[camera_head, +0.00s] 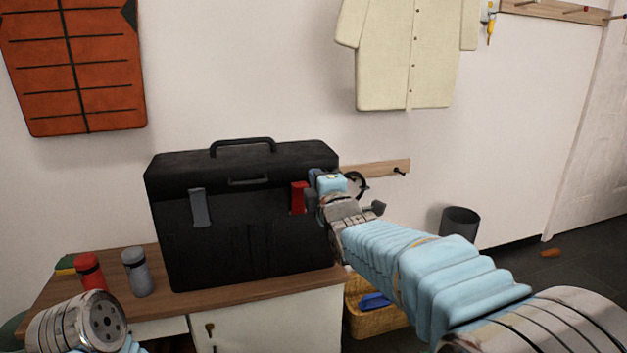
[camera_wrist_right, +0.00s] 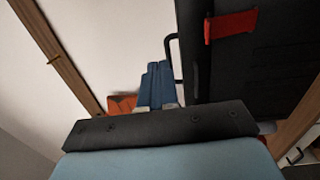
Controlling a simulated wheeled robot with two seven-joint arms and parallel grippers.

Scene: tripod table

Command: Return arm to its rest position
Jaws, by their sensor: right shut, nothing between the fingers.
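My right arm (camera_head: 430,275), in a light blue sleeve, reaches from the lower right to the right end of a black toolbox (camera_head: 250,235). My right gripper (camera_head: 314,177) is by the toolbox's upper right front, close to its red latch (camera_head: 298,197). In the wrist view its two blue fingers (camera_wrist_right: 155,84) are together with nothing between them. The toolbox (camera_wrist_right: 270,70) and red latch (camera_wrist_right: 232,25) show at right there; contact cannot be told. The lid looks closed. Part of my left arm (camera_head: 75,325) shows at lower left; its gripper is out of view.
The toolbox stands on a wooden-topped cabinet (camera_head: 250,290). A red canister (camera_head: 90,272) and a grey one (camera_head: 135,272) stand left of it. A basket (camera_head: 375,315) with something blue and a dark bin (camera_head: 459,227) are at right. A peg rail (camera_head: 385,168) is behind the gripper.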

